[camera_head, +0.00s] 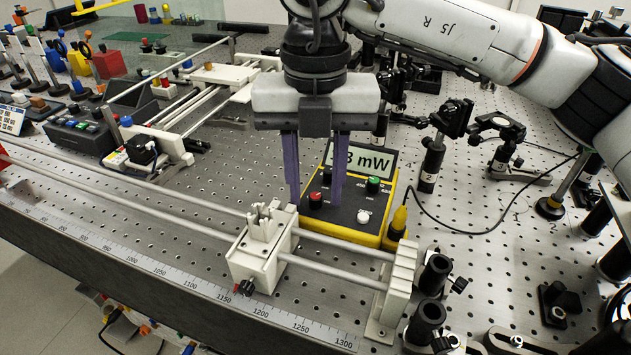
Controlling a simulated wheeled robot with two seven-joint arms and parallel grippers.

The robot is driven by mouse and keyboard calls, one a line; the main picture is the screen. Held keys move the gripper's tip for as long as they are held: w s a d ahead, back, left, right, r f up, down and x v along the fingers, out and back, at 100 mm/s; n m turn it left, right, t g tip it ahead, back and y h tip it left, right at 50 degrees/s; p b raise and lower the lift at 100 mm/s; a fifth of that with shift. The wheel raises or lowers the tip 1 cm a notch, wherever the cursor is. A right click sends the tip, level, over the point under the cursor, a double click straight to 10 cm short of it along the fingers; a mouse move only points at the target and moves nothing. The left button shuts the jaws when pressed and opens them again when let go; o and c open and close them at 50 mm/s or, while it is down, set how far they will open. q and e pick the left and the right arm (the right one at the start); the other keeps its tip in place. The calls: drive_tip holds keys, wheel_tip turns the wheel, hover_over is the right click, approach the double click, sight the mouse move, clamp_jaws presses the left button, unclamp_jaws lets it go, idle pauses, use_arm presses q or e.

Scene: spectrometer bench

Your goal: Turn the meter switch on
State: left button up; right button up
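The meter (345,233) is a black box in a yellow case on the bench at the centre. Its grey display (374,161) shows "mW" with a digit partly hidden by my gripper. My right gripper (315,205) points down over the meter's left part. My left gripper is not in view.
A white carriage (262,245) on twin rails stands just in front of the meter, left of a white end block (393,289). A yellow probe (398,223) with a black cable is at the meter's right edge. Optic mounts (433,150) crowd the right side.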

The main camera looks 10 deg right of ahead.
sight(316, 196)
wheel_tip(316, 196, up, 10)
drive_tip(key=shift+r+p, duration=0.15)
drive_tip(key=shift+p, duration=0.15)
idle(0.3)
